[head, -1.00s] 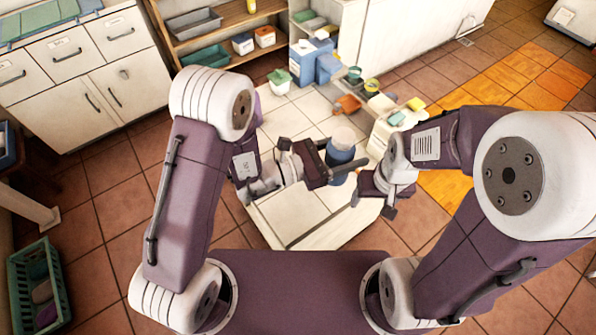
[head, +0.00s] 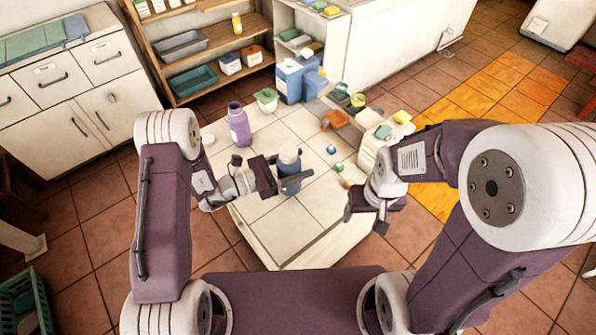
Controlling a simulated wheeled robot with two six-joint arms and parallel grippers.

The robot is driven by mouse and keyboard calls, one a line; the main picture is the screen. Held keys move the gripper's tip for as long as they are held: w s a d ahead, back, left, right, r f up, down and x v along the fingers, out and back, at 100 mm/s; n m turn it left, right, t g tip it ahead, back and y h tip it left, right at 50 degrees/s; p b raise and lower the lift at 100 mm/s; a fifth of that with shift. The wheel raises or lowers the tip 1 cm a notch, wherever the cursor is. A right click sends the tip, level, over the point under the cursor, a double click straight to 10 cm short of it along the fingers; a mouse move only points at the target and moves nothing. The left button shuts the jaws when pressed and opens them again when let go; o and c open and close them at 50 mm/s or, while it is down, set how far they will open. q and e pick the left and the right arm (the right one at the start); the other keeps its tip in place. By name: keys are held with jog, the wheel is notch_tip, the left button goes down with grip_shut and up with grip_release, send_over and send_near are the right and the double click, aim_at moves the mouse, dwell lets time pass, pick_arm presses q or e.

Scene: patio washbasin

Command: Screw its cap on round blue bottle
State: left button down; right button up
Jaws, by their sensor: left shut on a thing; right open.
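The round blue bottle (head: 289,156) is upright over the white tiled top, with a pale blue-grey upper end. My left gripper (head: 282,180) is shut around its middle and hides part of its side. I cannot tell whether its base touches the tiles. A small round blue piece (head: 331,149), which may be a cap, lies to the right of the bottle. A small green piece (head: 339,166) lies near it. My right gripper (head: 368,217) is open and empty, at the right front edge of the top, apart from the bottle.
The white tiled top (head: 262,219) has bare room in front of the bottle. A purple bottle (head: 239,126) stands behind left. A green-rimmed white tub (head: 266,100), blue containers (head: 296,80) and an orange item (head: 335,120) crowd the back. A pale box (head: 371,146) stands at the right.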

pick_arm(q)
notch_tip(320, 180, down, 4)
jog(key=shift+r, duration=0.2)
jog(key=shift+f, duration=0.1)
jog(key=shift+c, duration=2.1)
grip_release()
jog(key=shift+r, duration=0.2)
jog(key=b+v, duration=0.1)
jog(key=v, duration=1.1)
